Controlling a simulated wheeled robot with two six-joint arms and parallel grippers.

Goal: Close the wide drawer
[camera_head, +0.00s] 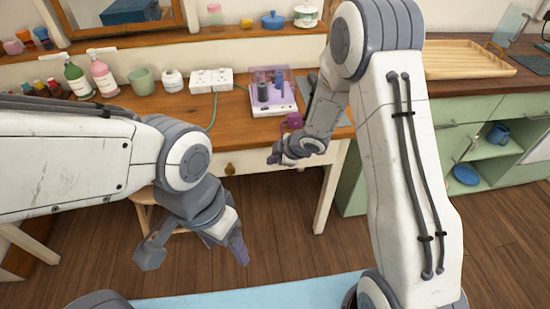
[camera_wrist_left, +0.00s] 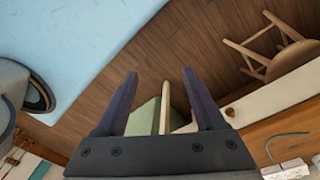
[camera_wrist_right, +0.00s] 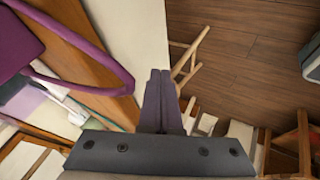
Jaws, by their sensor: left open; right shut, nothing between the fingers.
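The wide drawer's cream front (camera_head: 262,160), with a round brass knob (camera_head: 229,169), is under the wooden desk top. It looks about flush with the desk, but my arms hide parts, so I cannot tell whether a small gap remains. The knob also shows in the left wrist view (camera_wrist_left: 230,112). My right gripper (camera_head: 274,158) is shut and empty, close in front of the cream front, right of the knob; whether it touches is unclear. In the right wrist view the cream front (camera_wrist_right: 130,35) is beside its closed fingers. My left gripper (camera_head: 240,250) is open and empty, low over the floor.
The desk top (camera_head: 228,110) holds bottles (camera_head: 104,76), a green pot (camera_head: 142,81), sockets and a purple-lidded device (camera_head: 272,95). A wooden stool (camera_wrist_left: 280,50) stands below the desk. A green cabinet (camera_head: 480,125) is at the right. A blue rug (camera_head: 250,294) lies in front.

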